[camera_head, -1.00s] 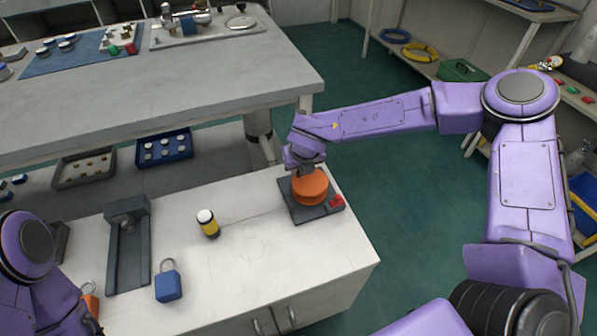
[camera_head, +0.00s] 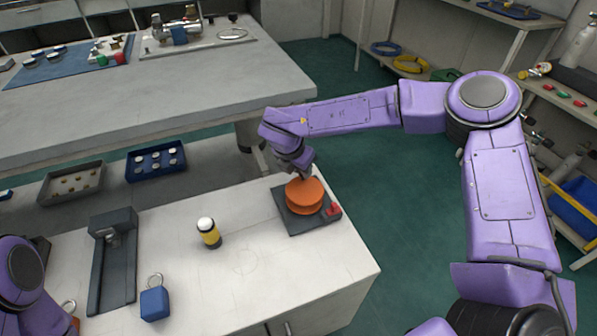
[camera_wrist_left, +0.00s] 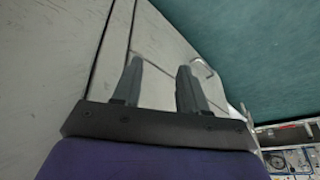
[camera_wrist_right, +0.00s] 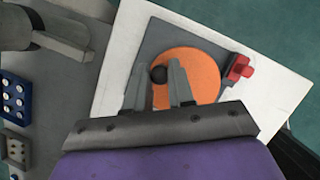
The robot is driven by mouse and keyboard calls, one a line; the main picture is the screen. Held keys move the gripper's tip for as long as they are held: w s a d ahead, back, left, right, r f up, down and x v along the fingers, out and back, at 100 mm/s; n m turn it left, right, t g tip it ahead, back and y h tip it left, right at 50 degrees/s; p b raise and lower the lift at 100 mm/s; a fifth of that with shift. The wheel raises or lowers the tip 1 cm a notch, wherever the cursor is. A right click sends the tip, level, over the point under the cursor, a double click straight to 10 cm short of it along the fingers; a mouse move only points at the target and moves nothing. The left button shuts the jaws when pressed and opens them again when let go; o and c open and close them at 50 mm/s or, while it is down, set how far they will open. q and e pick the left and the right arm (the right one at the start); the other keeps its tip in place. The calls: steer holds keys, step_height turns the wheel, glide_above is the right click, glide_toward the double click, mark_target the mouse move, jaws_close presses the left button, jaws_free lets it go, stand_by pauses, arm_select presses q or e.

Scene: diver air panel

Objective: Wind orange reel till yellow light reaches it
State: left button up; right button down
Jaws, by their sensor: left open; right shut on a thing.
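The orange reel (camera_head: 305,195) sits on a dark grey base (camera_head: 292,225) with a red block (camera_head: 333,209) at its corner. The yellow light (camera_head: 209,237), a small cylinder with a white top and dark bottom, stands to the left, apart from the reel. A faint thin line runs between them. My right gripper (camera_head: 302,173) is at the reel's far edge. In the right wrist view its fingers (camera_wrist_right: 166,68) are shut on a dark round knob (camera_wrist_right: 158,74) above the orange disc (camera_wrist_right: 198,75). My left gripper (camera_wrist_left: 160,66) is open and empty in the left wrist view.
On the white cabinet top stand a dark grey fixture (camera_head: 114,265) and a blue padlock-like block (camera_head: 154,304) at left. The front middle is clear. A large grey table (camera_head: 130,100) stands behind. Blue (camera_head: 155,175) and grey (camera_head: 72,200) trays sit beneath it.

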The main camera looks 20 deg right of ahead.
mark_target(296, 182)
steer(key=m, duration=0.1)
steer(key=d+m+g+b, duration=0.1)
steer(key=m, duration=0.1)
steer(key=m+g+b, duration=0.1)
steer(key=m, duration=0.1)
steer(key=shift+s+d+f, duration=0.15)
steer(key=shift+s, duration=0.1)
steer(key=shift+s+d+m+g+b, duration=0.2)
steer(key=shift+m+g+b, duration=0.3)
steer(key=shift+m, duration=0.55)
steer(key=shift+s+d+m+g+b, duration=0.2)
steer(key=shift+m+b, duration=0.45)
steer(key=shift+m, duration=0.4)
steer(key=c, duration=1)
jaws_free()
steer(key=p+v, duration=0.1)
steer(key=v, duration=0.9)
steer(key=shift+w+a+r, duration=0.1)
steer(key=shift+a+r, duration=0.15)
steer(key=shift+r, duration=0.1)
